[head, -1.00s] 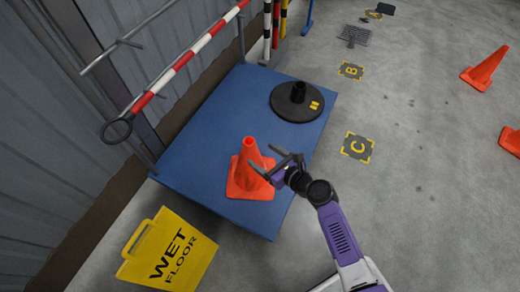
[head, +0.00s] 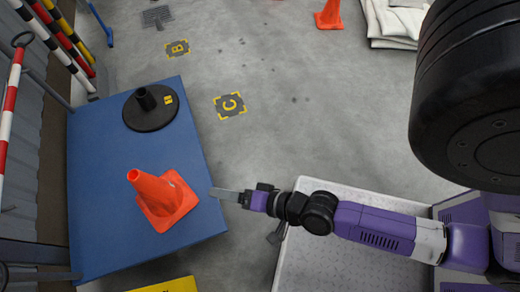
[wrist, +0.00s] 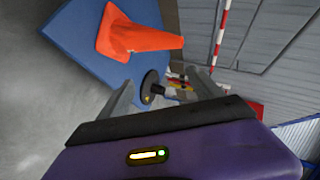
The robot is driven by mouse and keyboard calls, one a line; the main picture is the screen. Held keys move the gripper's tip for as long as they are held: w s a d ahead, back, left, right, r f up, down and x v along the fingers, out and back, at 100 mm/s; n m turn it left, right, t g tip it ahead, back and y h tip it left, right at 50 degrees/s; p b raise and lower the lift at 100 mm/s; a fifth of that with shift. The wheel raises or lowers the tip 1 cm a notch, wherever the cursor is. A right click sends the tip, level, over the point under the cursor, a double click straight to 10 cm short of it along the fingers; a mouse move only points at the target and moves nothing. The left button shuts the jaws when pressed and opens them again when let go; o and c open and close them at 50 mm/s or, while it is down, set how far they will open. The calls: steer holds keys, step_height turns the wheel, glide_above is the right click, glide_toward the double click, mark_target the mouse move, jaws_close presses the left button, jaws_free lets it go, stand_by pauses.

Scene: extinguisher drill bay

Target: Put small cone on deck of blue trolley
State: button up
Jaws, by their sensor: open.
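An orange cone (head: 163,198) stands upright on its square base on the blue trolley's deck (head: 100,215), near the deck's right edge. It also shows at the top of the wrist view (wrist: 130,38). My gripper (head: 218,193) is open and empty, beside the deck's right edge and apart from the cone. In the wrist view its two spread fingers (wrist: 165,88) have nothing between them, with the deck and cone beyond. The cone's size against the others cannot be told for sure.
A black round base with a short post (head: 150,108) occupies the deck's far part. A red-white barrier (head: 10,105) runs along the left. Another orange cone (head: 328,15) stands on the far floor. A yellow sign (head: 165,286) is at the trolley's near side. Floor around mark C (head: 230,104) is clear.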

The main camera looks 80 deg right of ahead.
steer(key=s+r+n+t, duration=0.1)
steer(key=s+r+n, duration=0.3)
steer(key=r+n, duration=0.3)
steer(key=s+r+n+t, duration=0.1)
steer(key=s+r+n, duration=0.4)
steer(key=r+n, duration=0.3)
step_height(320, 180, up, 3)
steer(key=shift+s+a+f+y, duration=0.15)
steer(key=shift+s+y, duration=0.05)
steer(key=shift+y, duration=0.1)
step_height(320, 180, up, 17)
steer(key=p, duration=1.7)
